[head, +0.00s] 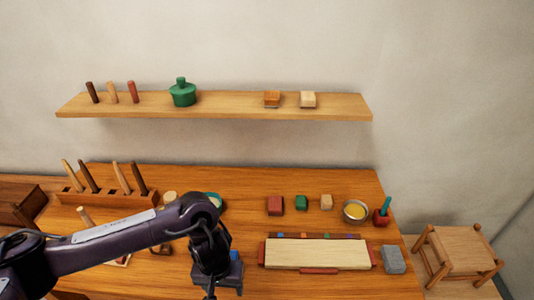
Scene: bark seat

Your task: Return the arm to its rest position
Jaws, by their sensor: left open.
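My left arm comes in from the left edge and reaches over the left half of the wooden table (340,288). My left gripper (212,288) points down above the table's front part, left of the pale board. Its fingertips are small and dark at the bottom of the picture, and I see nothing held between them. A small blue thing shows right beside the gripper, partly hidden by it. My right gripper is not in view.
A shelf (220,109) holds a green pot (182,93), sticks and two blocks. On the table are a peg rack (105,197), small blocks (302,202), a bowl (355,211), a pale board (318,255) and a grey block (393,260). A stool (457,248) stands right.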

